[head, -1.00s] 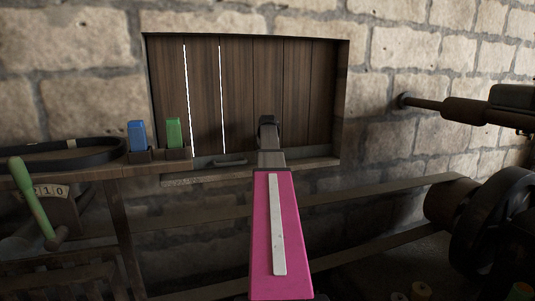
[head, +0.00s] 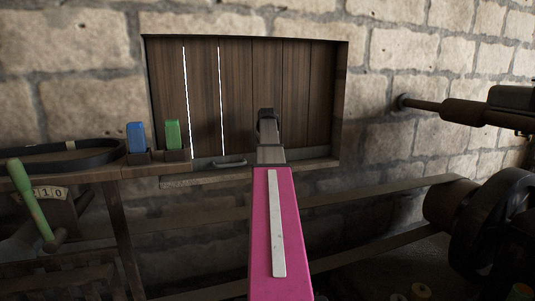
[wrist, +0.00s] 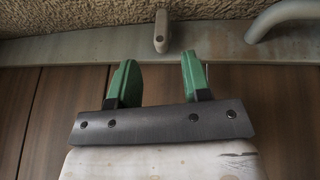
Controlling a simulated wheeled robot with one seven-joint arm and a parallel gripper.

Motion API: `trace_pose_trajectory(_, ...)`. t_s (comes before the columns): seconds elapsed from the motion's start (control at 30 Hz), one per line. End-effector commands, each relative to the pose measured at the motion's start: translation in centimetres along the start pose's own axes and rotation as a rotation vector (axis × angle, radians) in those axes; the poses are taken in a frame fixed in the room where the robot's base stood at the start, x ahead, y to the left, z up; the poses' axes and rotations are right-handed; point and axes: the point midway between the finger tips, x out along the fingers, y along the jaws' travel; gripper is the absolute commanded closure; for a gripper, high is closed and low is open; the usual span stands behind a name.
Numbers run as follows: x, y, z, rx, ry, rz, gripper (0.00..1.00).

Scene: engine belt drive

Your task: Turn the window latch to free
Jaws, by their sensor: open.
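The window is a set of dark wooden boards (head: 235,90) in a stone recess. In the wrist view, a small grey metal piece that looks like the latch (wrist: 161,30) sits on the grey rail (wrist: 70,50), pointing toward the boards. My gripper (wrist: 160,60) has two green fingers, spread apart and empty. The latch lies just beyond the fingertips, about in line with the gap between them, and appears untouched. In the head view my pink arm reaches to the window's lower edge; the latch is not visible there, and the fingers cannot be made out.
A curved metal handle (head: 229,161) is left of my arm at the window's bottom; it also shows in the wrist view (wrist: 285,15). Blue (head: 136,137) and green (head: 173,134) blocks stand on the left shelf. A belt and pulley (head: 495,225) lie to the right.

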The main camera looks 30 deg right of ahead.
Motion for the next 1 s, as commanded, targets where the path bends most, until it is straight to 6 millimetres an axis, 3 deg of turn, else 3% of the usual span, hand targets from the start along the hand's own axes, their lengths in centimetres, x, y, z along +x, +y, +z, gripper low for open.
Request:
trace_pose_trajectory(0.2, -3.9, 0.0, 0.1, 0.000, 0.000, 0.001, 0.56)
trace_pose_trajectory(0.4, -5.8, 0.1, 0.1, 0.000, -0.001, 0.001, 0.56)
trace_pose_trajectory(1.0, -6.3, 0.1, 0.0, 0.000, -0.001, 0.001, 0.56)
